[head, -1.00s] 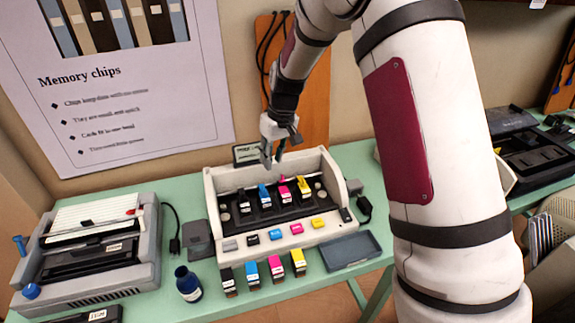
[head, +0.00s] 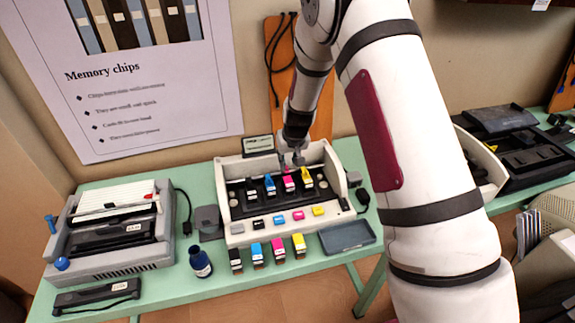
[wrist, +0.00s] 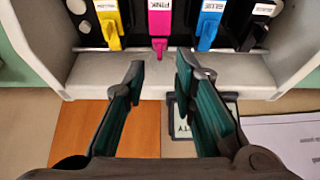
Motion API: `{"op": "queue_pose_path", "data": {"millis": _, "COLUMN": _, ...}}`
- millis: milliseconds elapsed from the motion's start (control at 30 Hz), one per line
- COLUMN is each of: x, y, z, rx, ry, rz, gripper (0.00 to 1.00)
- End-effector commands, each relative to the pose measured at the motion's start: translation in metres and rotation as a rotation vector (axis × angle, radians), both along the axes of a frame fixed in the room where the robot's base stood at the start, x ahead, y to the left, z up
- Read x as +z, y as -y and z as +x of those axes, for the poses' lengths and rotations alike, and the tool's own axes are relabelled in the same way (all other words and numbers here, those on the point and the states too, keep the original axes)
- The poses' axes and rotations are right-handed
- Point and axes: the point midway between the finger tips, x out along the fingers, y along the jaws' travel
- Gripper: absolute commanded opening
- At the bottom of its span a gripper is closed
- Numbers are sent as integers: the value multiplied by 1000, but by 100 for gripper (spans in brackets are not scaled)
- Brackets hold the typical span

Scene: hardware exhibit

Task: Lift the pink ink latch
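The pink ink latch (wrist: 159,22), labelled PINK, points toward my gripper in the wrist view, its narrow tip just past my fingertips. In the head view the pink latch (head: 288,184) stands in the row inside the open printer (head: 235,226). My gripper (wrist: 160,67) is open and empty, its two fingers to either side of the pink latch's line. In the head view my gripper (head: 292,164) is at the printer's back edge, behind the latch. I see no contact between fingers and latch.
The yellow latch (wrist: 108,22) and blue latch (wrist: 208,22) flank the pink one closely; the black latch (wrist: 257,25) is beyond the blue. Loose cartridges, including a pink one (head: 278,250), stand in front of the printer. A small sign (head: 258,145) stands behind it.

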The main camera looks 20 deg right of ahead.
Motion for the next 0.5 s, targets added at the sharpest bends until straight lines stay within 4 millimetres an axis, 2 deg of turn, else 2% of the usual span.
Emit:
{"op": "queue_pose_path", "data": {"millis": 100, "x": -19, "y": 1, "z": 7, "rx": -1, "ry": -2, "rz": -1, "gripper": 25}}
{"op": "queue_pose_path", "data": {"millis": 233, "x": -33, "y": 1, "z": 13, "rx": -1, "ry": 0, "rz": -1, "gripper": 25}}
{"op": "queue_pose_path", "data": {"millis": 500, "x": -43, "y": 0, "z": 18, "rx": 0, "ry": 1, "rz": 0, "gripper": 25}}
